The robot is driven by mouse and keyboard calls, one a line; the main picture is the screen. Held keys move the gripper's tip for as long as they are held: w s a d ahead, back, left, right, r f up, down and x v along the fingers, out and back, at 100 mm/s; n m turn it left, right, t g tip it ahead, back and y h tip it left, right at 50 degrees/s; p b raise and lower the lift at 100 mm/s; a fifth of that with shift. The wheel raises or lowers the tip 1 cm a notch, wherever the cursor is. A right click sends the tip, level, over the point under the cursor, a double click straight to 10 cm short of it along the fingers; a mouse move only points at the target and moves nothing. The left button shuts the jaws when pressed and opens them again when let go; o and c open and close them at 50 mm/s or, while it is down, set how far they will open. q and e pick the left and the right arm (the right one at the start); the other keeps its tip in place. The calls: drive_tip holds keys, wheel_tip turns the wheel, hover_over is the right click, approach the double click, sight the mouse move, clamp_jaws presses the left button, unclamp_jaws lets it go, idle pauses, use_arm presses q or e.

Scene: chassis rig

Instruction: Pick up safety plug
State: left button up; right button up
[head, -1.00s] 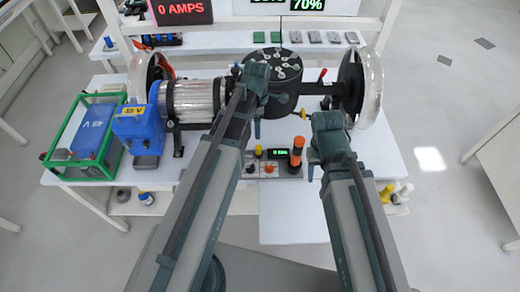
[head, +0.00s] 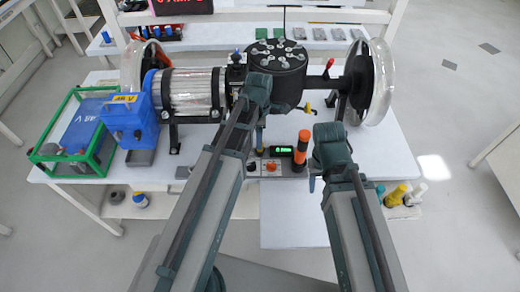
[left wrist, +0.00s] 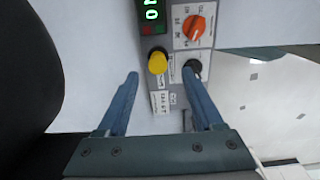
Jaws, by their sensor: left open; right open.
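I cannot tell for certain which part is the safety plug. A small yellow-topped piece (head: 259,150) on the grey control panel (head: 291,171) is a candidate. In the left wrist view the yellow piece (left wrist: 157,62) lies between and just beyond the fingertips of my open left gripper (left wrist: 160,76), with nothing held. In the head view my left gripper (head: 258,125) hangs over the panel's left part, its fingers partly hidden. My right gripper (head: 313,180) is open, low at the panel's right end. An orange and black upright cylinder (head: 301,148) stands on the panel.
The panel also bears an orange knob (left wrist: 194,27), a black knob (left wrist: 193,66) and a green display (left wrist: 151,10). A black drum (head: 278,72) stands behind. A blue box (head: 130,120) and green-framed case (head: 72,140) are at left. The white table (head: 385,165) is clear at right.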

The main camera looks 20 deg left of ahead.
use_arm(q)
drive_tip(key=f+b, duration=0.5)
drive_tip(key=shift+w+d+f, duration=0.1)
drive_tip(key=shift+w, duration=0.1)
use_arm(e)
wheel_tip(320, 180, down, 5)
drive_tip(key=shift+f, duration=0.1)
use_arm(q)
drive_tip(key=shift+c, duration=0.2)
clamp_jaws()
